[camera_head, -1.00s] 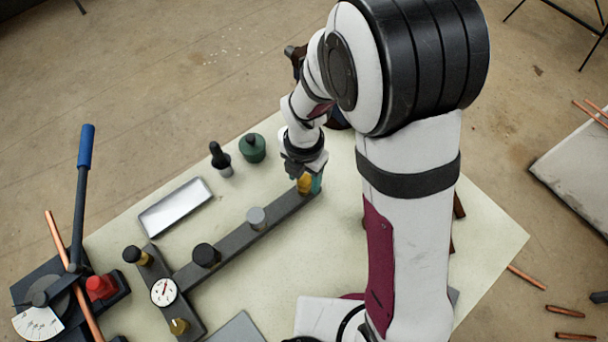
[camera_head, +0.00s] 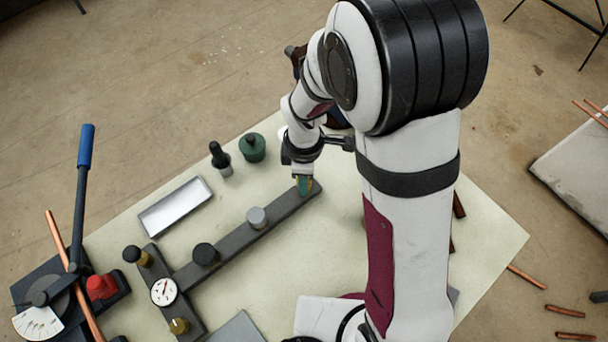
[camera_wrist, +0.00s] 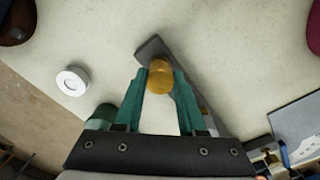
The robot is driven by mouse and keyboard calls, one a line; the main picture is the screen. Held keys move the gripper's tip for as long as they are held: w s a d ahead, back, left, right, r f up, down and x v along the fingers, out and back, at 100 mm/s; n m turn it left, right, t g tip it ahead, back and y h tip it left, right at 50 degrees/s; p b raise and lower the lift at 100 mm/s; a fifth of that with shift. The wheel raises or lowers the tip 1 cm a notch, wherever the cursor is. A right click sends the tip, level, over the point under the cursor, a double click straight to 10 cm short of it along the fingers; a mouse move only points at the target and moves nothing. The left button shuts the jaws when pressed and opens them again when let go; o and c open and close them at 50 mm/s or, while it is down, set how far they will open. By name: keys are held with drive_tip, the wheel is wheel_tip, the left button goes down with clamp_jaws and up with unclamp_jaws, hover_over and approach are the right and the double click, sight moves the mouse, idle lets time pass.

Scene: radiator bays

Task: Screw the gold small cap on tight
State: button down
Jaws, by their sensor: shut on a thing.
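The gold small cap (camera_wrist: 160,77) sits at the end of the dark manifold bar (camera_wrist: 150,47), between the green fingers of my gripper (camera_wrist: 160,82) in the wrist view. The fingers are shut on the cap. In the head view my gripper (camera_head: 304,185) points down at the far right end of the bar (camera_head: 240,240), and its fingers mostly hide the cap. How far the cap is threaded cannot be told.
A silver cap (camera_head: 257,217), a black cap (camera_head: 206,254) and a gauge (camera_head: 164,292) sit along the bar. A metal tray (camera_head: 175,207), a dark bottle (camera_head: 220,158) and a green jar (camera_head: 253,147) stand behind it. A blue-handled bender (camera_head: 83,190) is at left.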

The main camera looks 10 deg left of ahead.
drive_tip(key=m, duration=1.4)
drive_tip(key=shift+m, duration=0.4)
drive_tip(key=m, duration=0.4)
drive_tip(key=c, duration=0.7)
unclamp_jaws()
